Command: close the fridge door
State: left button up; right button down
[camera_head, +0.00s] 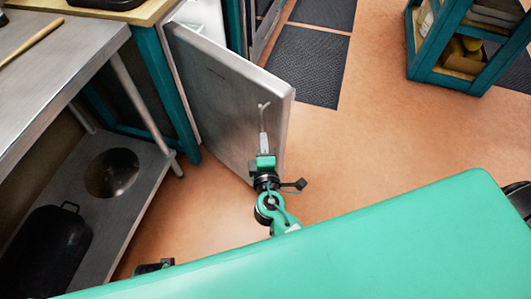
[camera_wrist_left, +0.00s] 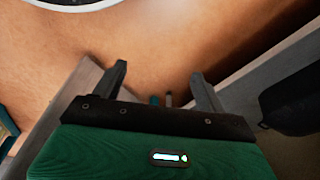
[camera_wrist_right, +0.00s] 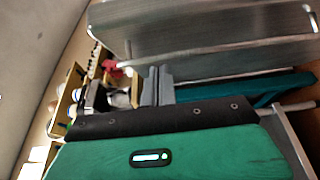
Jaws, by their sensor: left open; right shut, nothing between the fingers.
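The fridge door (camera_head: 215,85) is a grey metal panel in the head view. It stands open, swung out from beneath the wooden-topped counter, with part of the white fridge interior (camera_head: 208,16) showing behind it. My right gripper (camera_head: 264,106) is shut and empty, in front of the door face near its free edge; I cannot tell whether it touches. Its closed fingers also show in the right wrist view (camera_wrist_right: 157,85). My left gripper (camera_wrist_left: 162,84) is open and empty in the left wrist view, above the floor; its fingers are not clear in the head view.
A steel table (camera_head: 60,75) with a lower shelf (camera_head: 120,215) stands on the left, holding a dark pot (camera_head: 48,245) and a round bowl (camera_head: 112,172). A teal shelf unit (camera_head: 425,62) is at the upper right. Dark mats (camera_head: 295,65) lie beyond the door; orange floor right of it is clear.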

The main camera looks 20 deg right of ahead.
aim_at(272, 116)
pick_arm(q)
jog(key=shift+s+a+f+p, duration=0.1)
jog(key=shift+s+f+p, duration=0.1)
jog(key=shift+f, duration=0.5)
jog(key=shift+s+f+p, duration=0.1)
jog(key=shift+f+p, duration=0.15)
jog(key=shift+f, duration=0.5)
jog(key=shift+s+a+f+p, duration=0.1)
jog(key=shift+f+p, duration=0.1)
jog(key=shift+f, duration=0.5)
pick_arm(e)
jog(key=shift+w+d, duration=1.05)
jog(key=shift+w, duration=0.15)
jog(key=shift+w+d, duration=1)
jog(key=shift+w, duration=0.2)
jog(key=shift+d, duration=0.15)
